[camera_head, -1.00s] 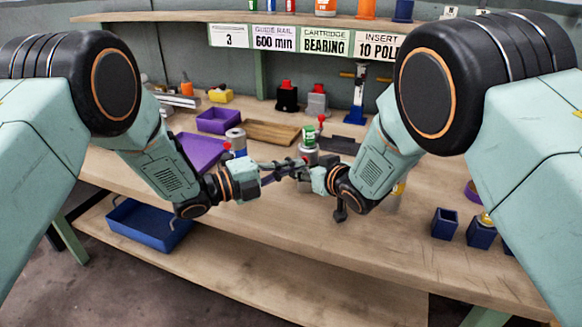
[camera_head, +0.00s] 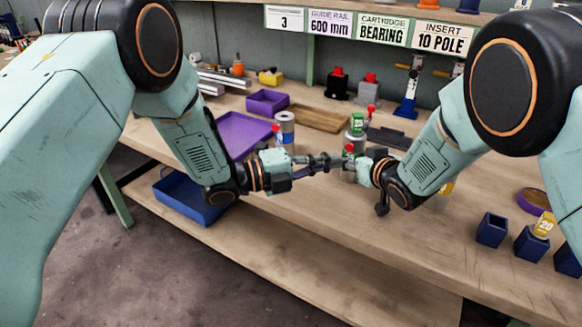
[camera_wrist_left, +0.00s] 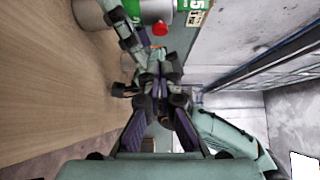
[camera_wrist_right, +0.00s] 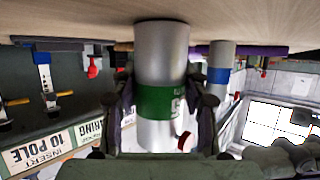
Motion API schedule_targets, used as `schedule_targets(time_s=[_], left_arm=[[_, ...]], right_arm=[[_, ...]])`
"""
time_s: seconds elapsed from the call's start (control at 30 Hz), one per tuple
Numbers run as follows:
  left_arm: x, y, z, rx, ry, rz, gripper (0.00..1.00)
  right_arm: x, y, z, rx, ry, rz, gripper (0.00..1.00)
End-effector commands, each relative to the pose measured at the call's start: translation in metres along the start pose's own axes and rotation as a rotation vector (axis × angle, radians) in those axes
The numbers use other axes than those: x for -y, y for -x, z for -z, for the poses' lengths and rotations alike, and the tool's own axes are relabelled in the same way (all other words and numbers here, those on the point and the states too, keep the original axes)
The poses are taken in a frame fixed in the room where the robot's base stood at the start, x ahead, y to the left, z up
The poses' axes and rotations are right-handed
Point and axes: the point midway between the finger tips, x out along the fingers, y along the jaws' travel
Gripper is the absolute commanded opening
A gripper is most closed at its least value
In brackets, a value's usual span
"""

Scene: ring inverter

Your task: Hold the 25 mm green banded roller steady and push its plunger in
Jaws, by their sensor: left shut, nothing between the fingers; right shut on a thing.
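The green banded roller (camera_head: 357,125) is a silver cylinder standing upright on the bench; its green band fills the middle of the right wrist view (camera_wrist_right: 158,102). My right gripper (camera_wrist_right: 165,95) is shut on it, a finger on each side. Its red plunger (camera_head: 348,149) sticks out from the side; it also shows in the left wrist view (camera_wrist_left: 160,28). My left gripper (camera_head: 335,162) is shut and empty, its fingertips close to the plunger. I cannot tell whether they touch. The fingers partly hide the roller's lower part in the head view.
A blue banded roller (camera_head: 285,128) with a red knob stands to the left, beside a purple tray (camera_head: 240,135). Behind are a wooden tray (camera_head: 308,118) and a dark tray (camera_head: 390,138). Small blue bins (camera_head: 492,230) stand at right. The front of the bench is clear.

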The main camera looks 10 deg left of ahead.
Motion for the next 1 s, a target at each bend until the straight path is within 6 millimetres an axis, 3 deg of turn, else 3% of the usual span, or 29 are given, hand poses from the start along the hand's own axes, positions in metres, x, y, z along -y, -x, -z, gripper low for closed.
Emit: schedule_targets(time_s=[0.2, 0.4, 0.6, 1.0], left_arm=[[0.001, 0.044, -0.002, 0.004, 0.003, 0.004, 0.00], [0.001, 0.071, -0.001, 0.002, 0.002, 0.003, 0.00], [0.001, 0.084, 0.000, 0.000, 0.000, 0.003, 0.00], [0.000, 0.085, 0.000, -0.002, 0.000, 0.002, 0.00]], right_arm=[[-0.002, 0.000, -0.003, 0.007, -0.005, -0.005, 0.00], [-0.003, 0.001, -0.003, 0.008, -0.006, -0.006, 0.00], [-0.003, 0.001, -0.003, 0.008, -0.007, -0.007, 0.00], [-0.003, 0.001, -0.003, 0.008, -0.007, -0.007, 0.00]])
